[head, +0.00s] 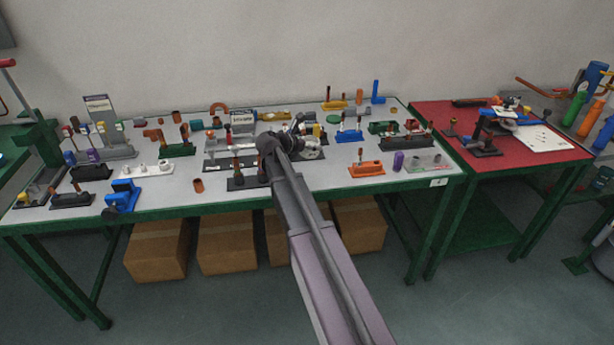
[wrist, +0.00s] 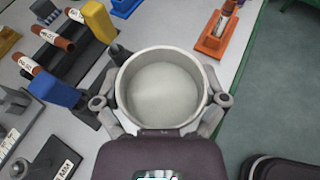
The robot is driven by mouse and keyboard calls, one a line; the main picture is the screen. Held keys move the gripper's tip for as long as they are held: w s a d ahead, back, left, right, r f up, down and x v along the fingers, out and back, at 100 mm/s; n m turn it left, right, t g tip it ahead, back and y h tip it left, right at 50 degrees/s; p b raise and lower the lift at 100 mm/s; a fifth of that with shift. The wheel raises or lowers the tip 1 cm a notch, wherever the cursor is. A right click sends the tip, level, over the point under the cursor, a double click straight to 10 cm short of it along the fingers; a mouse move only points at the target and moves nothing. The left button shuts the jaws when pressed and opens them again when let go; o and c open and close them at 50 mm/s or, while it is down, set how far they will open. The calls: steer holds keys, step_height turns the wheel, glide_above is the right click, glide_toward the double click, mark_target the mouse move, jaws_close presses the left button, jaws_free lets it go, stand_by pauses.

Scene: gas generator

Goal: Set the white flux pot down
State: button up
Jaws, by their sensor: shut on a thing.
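In the wrist view the white flux pot (wrist: 163,88) is a round, open-topped cup with a pale rim and a pale grey inside, seen from above. My gripper (wrist: 162,100) is shut on it, with one finger at its left side and one at its right. The underside of the pot is hidden, so I cannot tell whether it touches the table.
A black rack with labelled copper pipes (wrist: 50,38), a blue block (wrist: 52,90) and a yellow block (wrist: 98,20) crowd the pot's left. An orange holder (wrist: 218,32) stands at upper right. Bare table lies right of the pot. A red table (head: 540,150) adjoins on the right.

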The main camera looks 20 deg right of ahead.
steer(key=shift+w+a, duration=0.1)
steer(key=shift+a, duration=0.05)
steer(key=shift+s, duration=0.2)
steer(key=s+a+f+b, duration=0.2)
steer(key=s+a, duration=0.1)
steer(key=s, duration=0.5)
steer(key=s+a+f+n+b, duration=0.1)
steer(key=s+a+f+b, duration=0.1)
steer(key=s, duration=0.6)
steer(key=shift+a+f+t+b, duration=0.3)
steer(key=shift+a+t, duration=0.1)
steer(key=shift+a, duration=0.25)
steer(key=shift+w, duration=0.15)
steer(key=w+d, duration=0.1)
steer(key=w, duration=0.4)
steer(key=w+d+f+b, duration=0.1)
steer(key=w+d, duration=0.1)
steer(key=w, duration=0.3)
steer(key=w+d, duration=0.1)
steer(key=w, duration=0.4)
steer(key=shift+w+d+f, duration=0.1)
steer(key=shift+d+f, duration=0.1)
steer(key=shift+d, duration=0.05)
